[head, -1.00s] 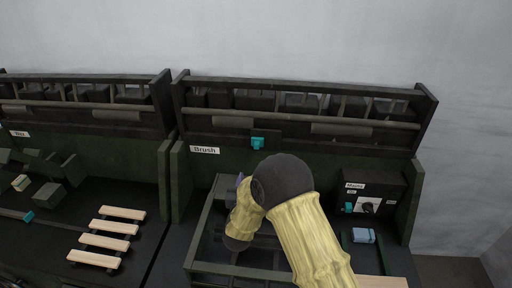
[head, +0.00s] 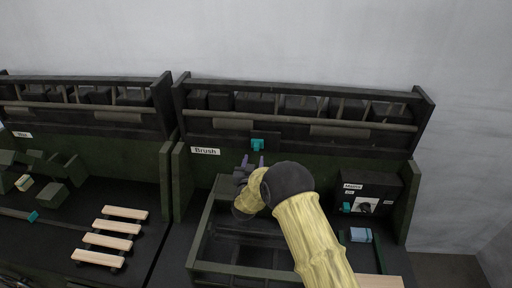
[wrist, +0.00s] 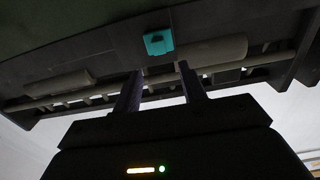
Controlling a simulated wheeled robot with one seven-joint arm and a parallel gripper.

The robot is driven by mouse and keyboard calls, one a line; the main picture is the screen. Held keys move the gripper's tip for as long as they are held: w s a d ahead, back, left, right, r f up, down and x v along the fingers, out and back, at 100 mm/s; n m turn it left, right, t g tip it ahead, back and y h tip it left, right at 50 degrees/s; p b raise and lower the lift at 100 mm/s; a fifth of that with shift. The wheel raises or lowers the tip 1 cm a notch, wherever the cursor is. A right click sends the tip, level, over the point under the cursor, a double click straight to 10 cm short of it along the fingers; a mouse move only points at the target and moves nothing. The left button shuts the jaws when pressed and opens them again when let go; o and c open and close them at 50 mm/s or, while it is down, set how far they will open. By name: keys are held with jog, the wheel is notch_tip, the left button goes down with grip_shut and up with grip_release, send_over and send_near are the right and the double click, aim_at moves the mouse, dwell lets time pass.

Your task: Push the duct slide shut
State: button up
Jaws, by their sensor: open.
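The duct slide shows as a dark plate with a teal tab (head: 257,145) on the back panel, just right of the "Brush" label. The teal tab also shows in the wrist view (wrist: 158,42), ahead of the fingers. My gripper (head: 252,163) is open and empty, its two fingers pointing up just below the tab. In the wrist view my gripper (wrist: 160,78) has its fingers apart, with the tab above and between their tips. I see no clear contact with the tab. How far the slide stands open cannot be told.
A dark open-framed crate (head: 205,225) stands on the bench below my arm. A control box (head: 368,190) with a teal switch and a knob stands at the right, with a light blue block (head: 361,235) before it. Wooden slats (head: 105,240) lie on the left bench. A rail runs above the tab.

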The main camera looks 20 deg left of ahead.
aim_at(256, 147)
jog(key=shift+p+x, duration=0.9)
jog(key=shift+x, duration=2.75)
grip_shut()
